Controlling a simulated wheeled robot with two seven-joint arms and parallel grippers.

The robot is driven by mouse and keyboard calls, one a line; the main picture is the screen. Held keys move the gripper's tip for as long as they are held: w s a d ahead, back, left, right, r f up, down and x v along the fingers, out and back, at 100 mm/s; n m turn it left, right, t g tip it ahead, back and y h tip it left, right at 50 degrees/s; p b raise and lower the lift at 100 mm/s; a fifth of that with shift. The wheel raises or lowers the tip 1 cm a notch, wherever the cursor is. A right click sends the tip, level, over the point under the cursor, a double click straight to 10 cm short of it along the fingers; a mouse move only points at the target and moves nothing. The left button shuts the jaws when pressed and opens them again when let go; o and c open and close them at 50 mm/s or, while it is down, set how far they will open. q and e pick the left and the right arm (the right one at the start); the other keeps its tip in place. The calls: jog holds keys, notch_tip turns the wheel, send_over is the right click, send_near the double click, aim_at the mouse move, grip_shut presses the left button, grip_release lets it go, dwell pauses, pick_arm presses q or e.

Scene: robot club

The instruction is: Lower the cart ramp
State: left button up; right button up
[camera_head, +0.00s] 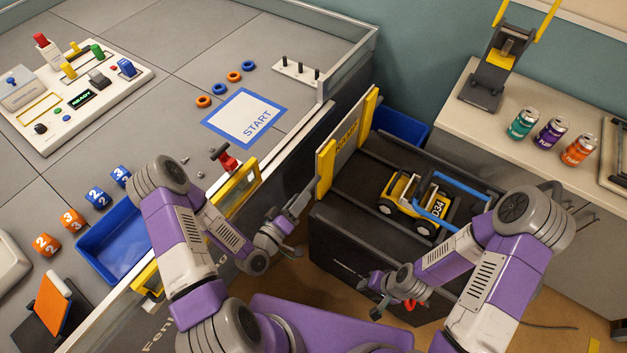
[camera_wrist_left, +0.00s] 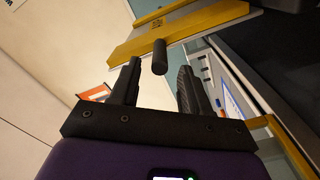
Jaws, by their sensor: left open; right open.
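The cart (camera_head: 335,240) is a dark box-like trolley right of the arena. Its ramp (camera_head: 345,145), a panel with yellow side rails and lettering, stands upright at the cart's left end. My left gripper (camera_head: 303,202) is just left of the ramp's lower part. In the left wrist view, the ramp (camera_wrist_left: 190,30) crosses the top and a dark round peg (camera_wrist_left: 160,57) sticks out from it. The peg appears between the open left fingertips (camera_wrist_left: 158,70); I cannot tell whether they touch it. My right gripper (camera_head: 378,298) is open and empty in front of the cart.
A yellow-and-black toy vehicle (camera_head: 415,205) with a blue bar sits on the cart. The arena wall with a yellow-framed gate (camera_head: 236,190) is left of my left gripper. A counter with cans (camera_head: 551,134) stands at right. A blue bin (camera_head: 400,125) is behind the cart.

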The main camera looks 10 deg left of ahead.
aim_at(319, 176)
pick_arm(q)
jog(key=x, duration=0.6)
jog(key=shift+w+d, duration=0.1)
jog(key=shift+w, duration=0.15)
grip_shut()
